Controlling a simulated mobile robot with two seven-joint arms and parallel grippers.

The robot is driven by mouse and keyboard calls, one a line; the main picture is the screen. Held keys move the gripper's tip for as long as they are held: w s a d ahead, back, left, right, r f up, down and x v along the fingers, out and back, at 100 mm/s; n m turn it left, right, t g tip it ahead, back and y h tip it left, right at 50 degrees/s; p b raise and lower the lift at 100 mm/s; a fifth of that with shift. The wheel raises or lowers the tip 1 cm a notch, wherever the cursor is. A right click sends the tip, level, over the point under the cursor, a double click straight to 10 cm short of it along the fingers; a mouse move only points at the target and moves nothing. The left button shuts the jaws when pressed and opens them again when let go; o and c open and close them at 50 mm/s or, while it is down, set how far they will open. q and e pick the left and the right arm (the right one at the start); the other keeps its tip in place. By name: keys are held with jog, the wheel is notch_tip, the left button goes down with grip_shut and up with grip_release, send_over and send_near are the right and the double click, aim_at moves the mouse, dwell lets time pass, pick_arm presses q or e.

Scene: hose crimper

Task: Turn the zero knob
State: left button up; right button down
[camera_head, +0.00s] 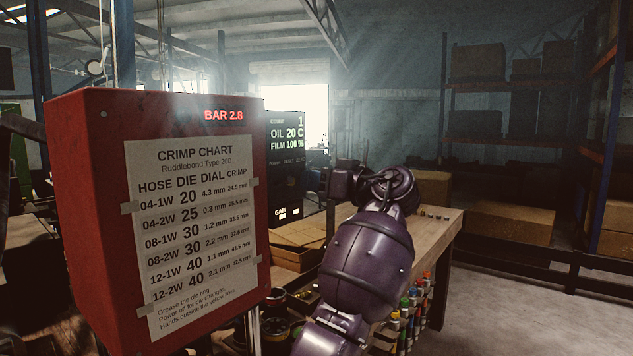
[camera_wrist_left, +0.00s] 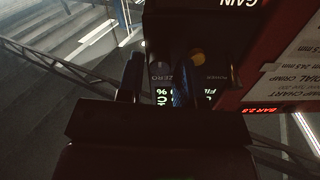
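The black control box (camera_head: 285,160) with a lit display stands right of the red cabinet in the head view. In the left wrist view the picture is upside down, and a ZERO label (camera_wrist_left: 163,77) shows on the panel. In the head view my left gripper (camera_head: 343,185) is beside the box's right side. My right gripper is not in view.

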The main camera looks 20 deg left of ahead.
pick_arm(q)
grip_shut()
jog(key=shift+m, duration=0.3)
jog(key=shift+r+m+p, duration=0.1)
jog(key=shift+m+p, duration=0.85)
jog(key=shift+m, duration=1.65)
jog(key=shift+o, duration=1.8)
grip_release()
